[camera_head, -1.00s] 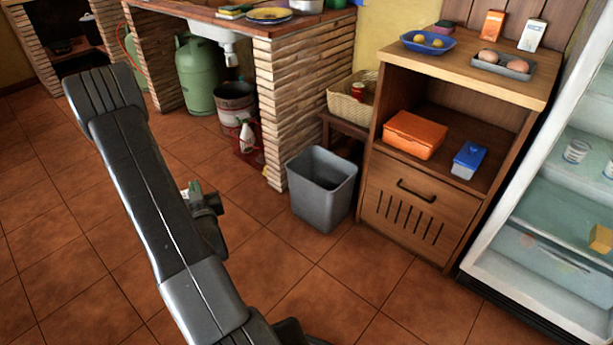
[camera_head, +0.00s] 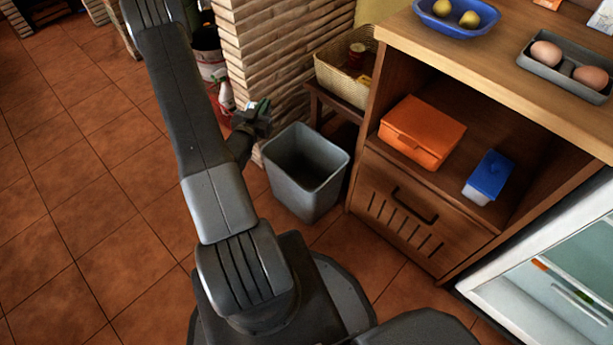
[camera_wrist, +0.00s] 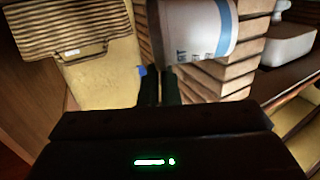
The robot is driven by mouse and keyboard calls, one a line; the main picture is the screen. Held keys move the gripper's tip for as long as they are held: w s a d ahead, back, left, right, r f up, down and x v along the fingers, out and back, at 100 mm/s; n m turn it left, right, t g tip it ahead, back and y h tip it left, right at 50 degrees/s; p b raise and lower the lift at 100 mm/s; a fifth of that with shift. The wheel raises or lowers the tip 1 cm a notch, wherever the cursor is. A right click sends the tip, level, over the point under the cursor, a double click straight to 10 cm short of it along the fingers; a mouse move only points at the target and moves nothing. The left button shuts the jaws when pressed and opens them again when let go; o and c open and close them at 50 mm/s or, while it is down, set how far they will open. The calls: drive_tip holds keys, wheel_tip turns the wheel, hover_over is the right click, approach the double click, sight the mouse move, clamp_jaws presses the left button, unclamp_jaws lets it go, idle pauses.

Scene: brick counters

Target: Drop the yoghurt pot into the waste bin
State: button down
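The yoghurt pot (camera_wrist: 200,35), white with a blue band, fills the top middle of the wrist view. It lies sideways in that view, with its upper part cut off by the frame edge. The dark fingers of my gripper (camera_wrist: 160,82) are close together and meet the pot's lower left edge, seemingly pinching it there. In the head view my gripper (camera_head: 257,112) is beside the back left of the waste bin (camera_head: 308,172), apparently above rim height. I cannot make out the pot in that view. The grey bin is open at the top and stands on the floor.
A brick pillar (camera_head: 270,55) rises behind the bin. A wooden cabinet (camera_head: 410,205) stands right of it, holding an orange box (camera_head: 422,133) and a blue-lidded box (camera_head: 488,177). A basket (camera_head: 345,75) sits on a small stand behind. The tiled floor (camera_head: 90,200) at left is clear.

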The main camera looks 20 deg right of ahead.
drive_tip(key=s+d+f+m+g+h+b, duration=0.1)
drive_tip(key=s+d+f+m+g+h, duration=0.4)
drive_tip(key=f, duration=0.9)
drive_tip(key=s+d+m+g, duration=0.3)
drive_tip(key=d+g, duration=0.2)
drive_tip(key=d, duration=0.1)
drive_tip(key=shift+d+f+g+h, duration=0.2)
drive_tip(key=shift+d+g+h, duration=0.15)
drive_tip(key=shift+g+h, duration=0.05)
drive_tip(key=c, duration=1.6)
unclamp_jaws()
drive_tip(key=shift+a, duration=0.1)
drive_tip(key=a, duration=0.4)
drive_tip(key=s+a+p, duration=0.1)
drive_tip(key=a, duration=0.8)
drive_tip(key=shift+s+a, duration=0.25)
drive_tip(key=shift+s, duration=0.1)
